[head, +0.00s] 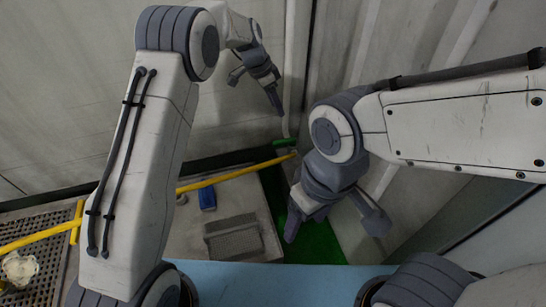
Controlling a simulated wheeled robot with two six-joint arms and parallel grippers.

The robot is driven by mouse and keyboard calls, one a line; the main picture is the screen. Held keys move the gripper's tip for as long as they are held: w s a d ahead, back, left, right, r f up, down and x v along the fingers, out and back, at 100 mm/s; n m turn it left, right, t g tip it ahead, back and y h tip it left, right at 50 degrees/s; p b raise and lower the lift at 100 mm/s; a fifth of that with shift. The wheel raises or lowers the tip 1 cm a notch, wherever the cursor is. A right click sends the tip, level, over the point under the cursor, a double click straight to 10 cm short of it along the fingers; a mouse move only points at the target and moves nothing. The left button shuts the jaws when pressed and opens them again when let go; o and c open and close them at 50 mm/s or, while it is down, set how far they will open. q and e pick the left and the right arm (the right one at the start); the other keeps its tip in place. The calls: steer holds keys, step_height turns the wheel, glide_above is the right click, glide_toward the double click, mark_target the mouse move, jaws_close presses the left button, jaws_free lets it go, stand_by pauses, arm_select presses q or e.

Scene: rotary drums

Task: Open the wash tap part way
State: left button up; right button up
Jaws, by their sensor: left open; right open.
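A small green lever (285,142) shows at the lower end of a pale vertical pipe (292,70) against the back wall; it looks like the wash tap. Its valve body is too small to make out, and I cannot tell how far it is turned. My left gripper (255,97) is open and empty, above and to the left of the green lever, apart from it in the picture. My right gripper (335,234) is open and empty, pointing down, below and to the right of the lever.
A yellow bar (232,174) runs below the lever. A blue block (207,198) and a grey tray (233,238) are on a grey surface. A green floor patch (318,245) lies under my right gripper. A perforated plate (50,255) with a whitish lump (19,269) is at left.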

arm_select(q)
steer(key=m+b, duration=0.1)
steer(key=b, duration=0.5)
glide_toward(274, 142)
steer(key=shift+t+h, duration=0.3)
steer(key=b+x, duration=0.1)
steer(key=x, duration=0.1)
steer(key=b+x, duration=0.2)
steer(key=x, duration=0.1)
steer(key=b+x, duration=0.1)
steer(key=x, duration=0.2)
steer(key=shift+s+a+f+b, duration=0.1)
steer(key=shift+s+f+b, duration=0.25)
arm_select(e)
step_height(274, 142, down, 13)
steer(key=shift+f, duration=0.15)
arm_select(q)
jaws_close()
steer(key=shift+a, duration=0.1)
